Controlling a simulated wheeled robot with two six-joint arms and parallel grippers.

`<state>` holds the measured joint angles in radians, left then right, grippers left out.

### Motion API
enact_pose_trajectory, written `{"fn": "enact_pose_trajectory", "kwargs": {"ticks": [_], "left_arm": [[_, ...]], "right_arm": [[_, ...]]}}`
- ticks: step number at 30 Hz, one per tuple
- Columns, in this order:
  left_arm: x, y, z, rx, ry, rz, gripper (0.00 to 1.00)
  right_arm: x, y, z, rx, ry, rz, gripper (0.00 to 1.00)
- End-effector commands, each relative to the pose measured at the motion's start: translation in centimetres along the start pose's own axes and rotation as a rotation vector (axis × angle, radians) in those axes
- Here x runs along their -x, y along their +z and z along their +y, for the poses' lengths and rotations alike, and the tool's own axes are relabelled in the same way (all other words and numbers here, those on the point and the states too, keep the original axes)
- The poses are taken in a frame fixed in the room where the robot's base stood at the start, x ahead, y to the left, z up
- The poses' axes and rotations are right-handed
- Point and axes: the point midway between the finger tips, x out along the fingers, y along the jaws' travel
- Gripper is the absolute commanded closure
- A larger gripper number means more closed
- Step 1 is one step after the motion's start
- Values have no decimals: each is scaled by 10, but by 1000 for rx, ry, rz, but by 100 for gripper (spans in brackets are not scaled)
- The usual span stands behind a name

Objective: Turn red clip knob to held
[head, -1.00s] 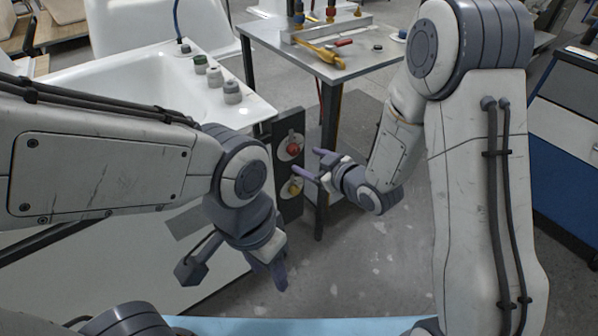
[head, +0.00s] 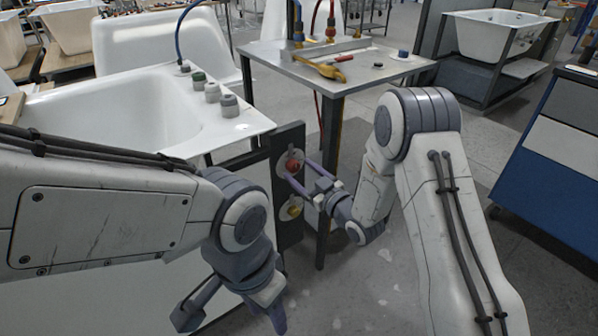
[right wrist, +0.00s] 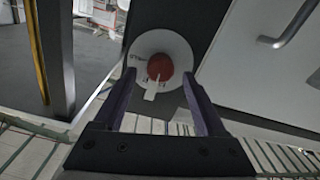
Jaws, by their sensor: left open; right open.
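The red clip knob (head: 292,165) sits on a pale round plate on the upright dark panel (head: 290,140). It also shows in the right wrist view (right wrist: 160,67), with a white pointer aimed down and slightly left over the plate (right wrist: 172,48). My right gripper (head: 296,174) is open, its purple fingertips close to the knob. In the right wrist view my right gripper (right wrist: 158,90) has one finger on each side of the knob, with gaps between. My left gripper (head: 262,316) is open and hangs low, away from the panel.
A yellow knob (head: 293,210) sits below the red one on the panel. A metal table (head: 350,75) with a yellow tool stands behind, its leg beside the panel. A white bathtub shell (head: 120,110) with several small capped items is at left.

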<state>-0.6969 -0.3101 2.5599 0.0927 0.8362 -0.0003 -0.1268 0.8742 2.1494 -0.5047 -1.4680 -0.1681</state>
Motion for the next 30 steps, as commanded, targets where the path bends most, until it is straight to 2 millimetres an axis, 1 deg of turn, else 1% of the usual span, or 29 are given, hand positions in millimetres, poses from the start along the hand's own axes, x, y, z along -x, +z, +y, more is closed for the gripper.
{"fn": "enact_pose_trajectory", "kwargs": {"ticks": [1,4,13,14,15,17,18,19,26,30], "left_arm": [[-1,0,0,0,0,0,50],[-2,0,0,0,0,0,50],[-2,0,0,0,0,0,50],[-2,0,0,0,0,0,50],[-2,0,0,0,0,0,50],[-2,0,0,0,0,0,50],[-2,0,0,0,0,0,50],[-2,0,0,0,0,0,50],[-1,0,0,0,0,0,50],[0,0,0,0,0,0,50]], "right_arm": [[-6,0,-1,1,-2,1,26],[-12,0,-1,-1,0,0,26],[-14,0,0,-2,0,-1,26],[-14,0,0,-1,0,-1,34],[-14,0,0,-1,0,-1,49],[-14,0,0,-1,0,-1,72],[-14,0,0,-1,0,-1,87],[-14,0,0,-1,0,-1,99],[-14,0,0,-10,0,-1,100],[-14,0,0,-47,1,-1,100]]}}
